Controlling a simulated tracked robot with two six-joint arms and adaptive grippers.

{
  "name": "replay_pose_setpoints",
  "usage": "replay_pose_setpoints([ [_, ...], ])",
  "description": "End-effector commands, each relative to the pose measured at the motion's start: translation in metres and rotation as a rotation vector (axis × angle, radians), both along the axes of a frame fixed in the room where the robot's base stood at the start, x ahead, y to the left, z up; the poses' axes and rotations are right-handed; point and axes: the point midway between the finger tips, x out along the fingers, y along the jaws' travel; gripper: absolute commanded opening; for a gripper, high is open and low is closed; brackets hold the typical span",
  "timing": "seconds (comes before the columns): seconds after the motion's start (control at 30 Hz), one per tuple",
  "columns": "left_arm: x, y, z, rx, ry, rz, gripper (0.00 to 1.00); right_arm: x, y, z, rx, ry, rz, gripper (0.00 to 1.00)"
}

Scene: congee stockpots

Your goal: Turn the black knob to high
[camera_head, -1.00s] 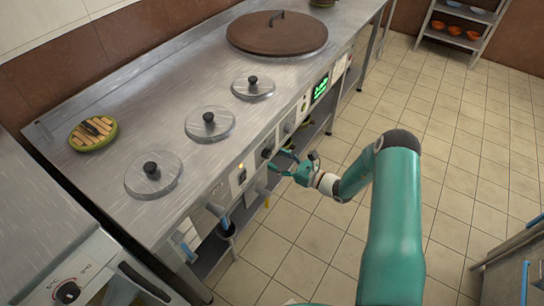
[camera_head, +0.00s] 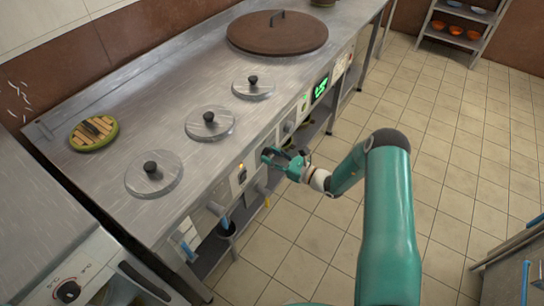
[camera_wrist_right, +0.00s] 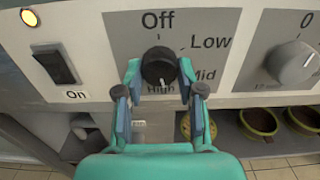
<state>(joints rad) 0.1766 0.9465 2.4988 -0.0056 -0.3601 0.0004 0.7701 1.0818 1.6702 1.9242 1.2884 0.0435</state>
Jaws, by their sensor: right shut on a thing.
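The black knob (camera_wrist_right: 159,66) sits on a grey dial plate with Off above it, Low and Mid to its right and High below it. My right gripper (camera_wrist_right: 160,76) has one finger on each side of the knob and is shut on it. A small pale mark shows at the knob's lower edge, toward High, but I cannot read the pointer surely. In the head view my right gripper (camera_head: 268,157) is at the front panel of the steel counter (camera_head: 210,82) and hides the knob. My left gripper is not in view.
A black rocker switch (camera_wrist_right: 53,65) marked On and a lit yellow lamp (camera_wrist_right: 30,17) are left of the knob. A silver knob (camera_wrist_right: 292,63) is to its right. Several bowls (camera_wrist_right: 260,123) stand on the shelf below. The tiled floor (camera_head: 450,130) is clear.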

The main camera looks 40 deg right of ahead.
Motion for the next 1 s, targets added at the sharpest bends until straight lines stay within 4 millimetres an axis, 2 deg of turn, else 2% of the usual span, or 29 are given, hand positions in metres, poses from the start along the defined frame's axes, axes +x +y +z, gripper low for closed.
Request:
replay_pose_setpoints([
  [0.33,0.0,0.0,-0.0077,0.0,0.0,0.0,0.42,-0.0008,-0.0002,-0.0011,0.21,0.087,0.0,0.03],
  [0.67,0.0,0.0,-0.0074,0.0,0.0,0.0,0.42,-0.0011,-0.0009,-0.0004,0.235,0.097,-0.002,0.03],
  [0.7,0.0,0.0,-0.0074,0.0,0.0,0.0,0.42,-0.0011,-0.0009,-0.0004,0.235,0.097,-0.002,0.45],
  [0.8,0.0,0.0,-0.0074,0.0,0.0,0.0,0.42,-0.001,-0.0009,-0.0004,0.234,0.097,-0.002,0.61],
  [1.0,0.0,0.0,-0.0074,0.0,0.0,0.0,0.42,-0.0009,-0.0007,-0.0002,0.233,0.096,-0.001,0.63],
])
